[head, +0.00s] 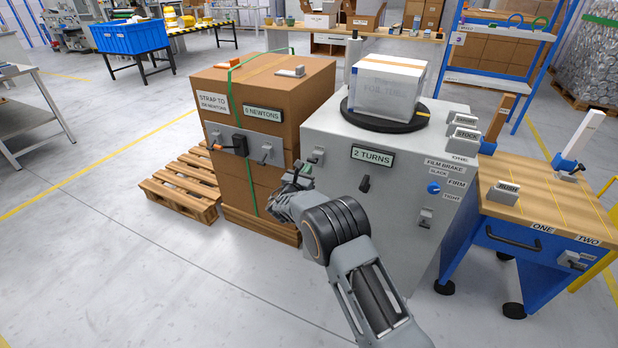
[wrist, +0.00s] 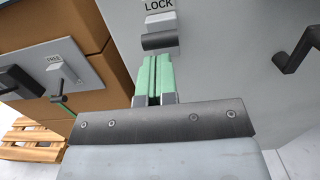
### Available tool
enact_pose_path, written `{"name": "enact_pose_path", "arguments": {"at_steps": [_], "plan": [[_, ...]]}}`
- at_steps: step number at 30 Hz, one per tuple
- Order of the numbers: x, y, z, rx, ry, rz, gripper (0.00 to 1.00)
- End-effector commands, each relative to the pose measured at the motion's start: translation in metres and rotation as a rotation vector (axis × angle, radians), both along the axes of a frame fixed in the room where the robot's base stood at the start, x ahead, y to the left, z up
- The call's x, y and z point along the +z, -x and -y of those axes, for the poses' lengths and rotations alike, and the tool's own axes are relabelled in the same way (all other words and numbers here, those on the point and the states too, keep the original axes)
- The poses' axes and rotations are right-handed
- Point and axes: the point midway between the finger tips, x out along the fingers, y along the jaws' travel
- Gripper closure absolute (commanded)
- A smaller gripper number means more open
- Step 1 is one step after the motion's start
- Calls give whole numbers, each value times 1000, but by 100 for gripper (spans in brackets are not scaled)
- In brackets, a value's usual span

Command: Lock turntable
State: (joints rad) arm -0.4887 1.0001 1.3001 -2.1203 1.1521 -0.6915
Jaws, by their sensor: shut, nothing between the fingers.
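The turntable (head: 372,122) is a black disc on top of the grey cabinet (head: 335,215). A wrapped pale box (head: 388,85) sits on it. A small grey switch or latch (head: 317,157) is on the cabinet's upper left front. In the wrist view a block with a dark lower end (wrist: 158,41) sits under a label reading LOCK (wrist: 159,6). My gripper (head: 303,172) is in front of that corner, just below the latch. In the wrist view my gripper's green fingers (wrist: 154,58) are shut and empty, their tips just below the block. I cannot tell whether they touch it.
A dark crank (head: 365,184) is on the cabinet front. A blue bench (head: 520,245) stands right. The floor in front is clear.

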Motion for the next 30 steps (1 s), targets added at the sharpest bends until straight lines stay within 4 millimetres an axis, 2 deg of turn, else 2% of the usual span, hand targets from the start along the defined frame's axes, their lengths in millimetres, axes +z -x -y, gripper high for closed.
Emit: {"name": "enact_pose_path", "arguments": {"at_steps": [1,5,8,12,18,24,30], "plan": [[-11,3,-2,1,0,-2,100],[-31,11,-5,-2,1,-2,100],[-26,29,-14,-1,1,-2,100],[-30,55,-25,-1,2,-2,100],[-35,83,-37,-2,2,-2,100],[-38,98,-44,-3,1,0,100],[-40,103,-45,-4,1,0,100]]}}
